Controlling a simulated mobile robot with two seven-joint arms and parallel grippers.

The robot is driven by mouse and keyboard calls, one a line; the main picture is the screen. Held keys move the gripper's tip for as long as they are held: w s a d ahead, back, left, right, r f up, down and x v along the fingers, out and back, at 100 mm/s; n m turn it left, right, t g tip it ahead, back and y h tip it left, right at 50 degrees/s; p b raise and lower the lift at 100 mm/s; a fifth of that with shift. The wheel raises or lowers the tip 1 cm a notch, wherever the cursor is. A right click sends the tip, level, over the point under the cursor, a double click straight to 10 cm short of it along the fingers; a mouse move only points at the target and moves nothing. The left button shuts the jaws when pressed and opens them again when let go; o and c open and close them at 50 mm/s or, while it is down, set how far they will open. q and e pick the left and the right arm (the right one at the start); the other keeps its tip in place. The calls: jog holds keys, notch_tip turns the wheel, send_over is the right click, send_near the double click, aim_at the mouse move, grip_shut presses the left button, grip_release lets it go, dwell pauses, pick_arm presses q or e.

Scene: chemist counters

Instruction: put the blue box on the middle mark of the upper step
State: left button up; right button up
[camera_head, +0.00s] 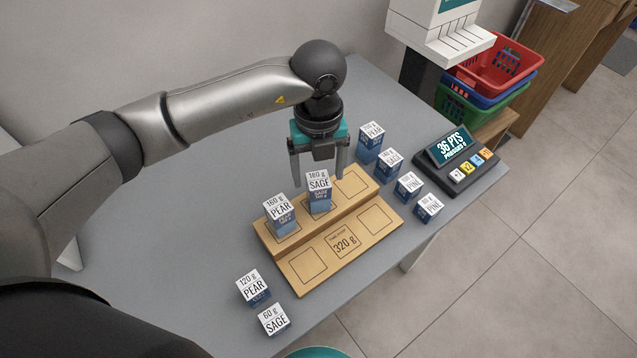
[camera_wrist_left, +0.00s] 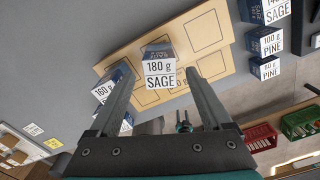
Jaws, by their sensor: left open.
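A wooden two-step stand (camera_head: 293,276) lies on the grey counter. A blue box with a white top marked 180 g SAGE (camera_head: 319,190) stands upright on the middle mark of the upper step; it also shows in the left wrist view (camera_wrist_left: 160,62). A 160 g PEAR box (camera_head: 280,217) stands on the upper left mark. The upper right mark (camera_head: 352,181) is bare. My left gripper (camera_head: 319,178) is open at the SAGE box, its fingers apart on either side. In the left wrist view the box shows between the fingertips (camera_wrist_left: 158,75). I cannot tell whether they touch it. My right gripper is out of view.
A 120 g PEAR box (camera_head: 253,288) and a 60 g SAGE box (camera_head: 273,319) stand at the front left. Several similar boxes, including a PINE box (camera_head: 408,186), line the stand's right side. A display unit (camera_head: 456,160) sits at the right. The lower step's outer marks are bare.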

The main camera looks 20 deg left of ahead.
pick_arm(q)
notch_tip(320, 180, up, 5)
